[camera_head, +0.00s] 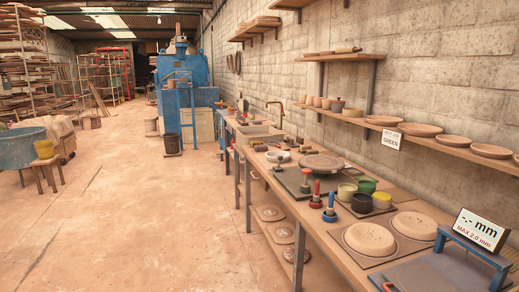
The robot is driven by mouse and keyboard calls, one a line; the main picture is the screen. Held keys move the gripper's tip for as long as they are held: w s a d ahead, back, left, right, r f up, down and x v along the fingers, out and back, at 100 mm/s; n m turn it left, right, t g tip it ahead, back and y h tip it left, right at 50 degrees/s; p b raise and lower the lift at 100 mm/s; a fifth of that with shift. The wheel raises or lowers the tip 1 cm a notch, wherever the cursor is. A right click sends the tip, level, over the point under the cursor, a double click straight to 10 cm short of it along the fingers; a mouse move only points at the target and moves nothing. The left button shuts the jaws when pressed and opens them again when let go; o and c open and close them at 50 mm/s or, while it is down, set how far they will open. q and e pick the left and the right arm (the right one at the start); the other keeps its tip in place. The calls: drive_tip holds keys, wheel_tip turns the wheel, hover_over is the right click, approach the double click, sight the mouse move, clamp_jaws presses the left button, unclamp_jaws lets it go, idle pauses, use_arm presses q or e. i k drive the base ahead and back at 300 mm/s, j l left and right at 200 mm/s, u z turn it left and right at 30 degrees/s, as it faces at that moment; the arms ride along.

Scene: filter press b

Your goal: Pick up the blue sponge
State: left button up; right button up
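I cannot make out a blue sponge in the head view. The long workbench (340,240) along the right wall holds many small items, and some at its far end are too small to tell. Neither of my grippers is in view.
A sink (258,133) with a brass tap (275,108) is set in the bench further back. Round discs (369,239) and a green cup (367,186) stand nearer. A wall shelf (440,143) hangs above. The floor (150,225) left of the bench is clear.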

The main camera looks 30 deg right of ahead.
sight(258, 148)
drive_tip(key=i+z, duration=0.4)
drive_tip(key=i, duration=2.05)
drive_tip(key=i+z, duration=0.25)
drive_tip(key=i, duration=0.2)
drive_tip(key=i+j+z, duration=0.2)
drive_tip(key=i, duration=0.25)
drive_tip(key=i+j+z, duration=0.1)
drive_tip(key=i+z, duration=0.15)
drive_tip(key=i, duration=0.15)
drive_tip(key=i+j+z, duration=0.25)
drive_tip(key=i, duration=0.2)
